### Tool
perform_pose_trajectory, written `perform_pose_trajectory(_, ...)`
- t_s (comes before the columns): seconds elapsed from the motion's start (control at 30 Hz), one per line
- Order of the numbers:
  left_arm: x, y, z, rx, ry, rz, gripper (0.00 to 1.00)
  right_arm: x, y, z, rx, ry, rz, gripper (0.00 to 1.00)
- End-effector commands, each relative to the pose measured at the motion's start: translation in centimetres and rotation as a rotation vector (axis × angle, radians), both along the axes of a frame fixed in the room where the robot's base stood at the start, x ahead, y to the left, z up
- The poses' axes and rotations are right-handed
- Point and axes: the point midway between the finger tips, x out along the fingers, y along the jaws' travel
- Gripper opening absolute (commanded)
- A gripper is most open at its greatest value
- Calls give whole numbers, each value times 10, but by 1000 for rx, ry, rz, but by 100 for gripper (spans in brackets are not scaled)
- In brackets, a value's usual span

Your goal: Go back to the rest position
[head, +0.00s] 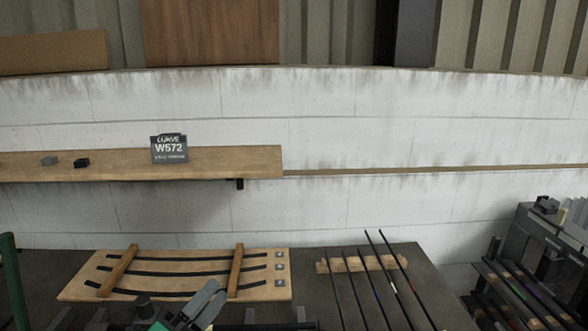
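My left gripper (205,304) shows at the bottom edge, left of centre, over the front of a wooden board (193,263). Its two grey fingers lie side by side with a narrow gap, and I see nothing between them. The rest of that arm is mostly cut off by the picture's lower edge. I cannot make out my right gripper in this view.
The board carries curved black strips and two wooden bars (236,270). Thin dark rods rest on a notched wooden block (352,264) to its right. A dark rack (515,290) stands far right. A wooden shelf (225,162) with a "W572" sign (169,149) runs along the white wall.

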Motion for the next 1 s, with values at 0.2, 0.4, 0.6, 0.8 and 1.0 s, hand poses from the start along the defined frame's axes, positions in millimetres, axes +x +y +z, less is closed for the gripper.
perform_pose_trajectory(0.2,-1,52,-69,-405,450,265,38,1,0,0,0,-1,0,100)
perform_pose_trajectory(0.4,-42,87,-161,-718,890,524,38,1,0,0,0,-1,0,100)
perform_pose_trajectory(0.6,-116,96,-239,-941,1294,763,38,1,0,0,0,-1,0,100)
perform_pose_trajectory(0.8,-184,91,-279,-1057,1576,936,38,1,0,0,0,-2,0,100)
perform_pose_trajectory(1.0,-245,80,-299,-1123,1806,1079,38,1,0,0,0,-2,0,100)
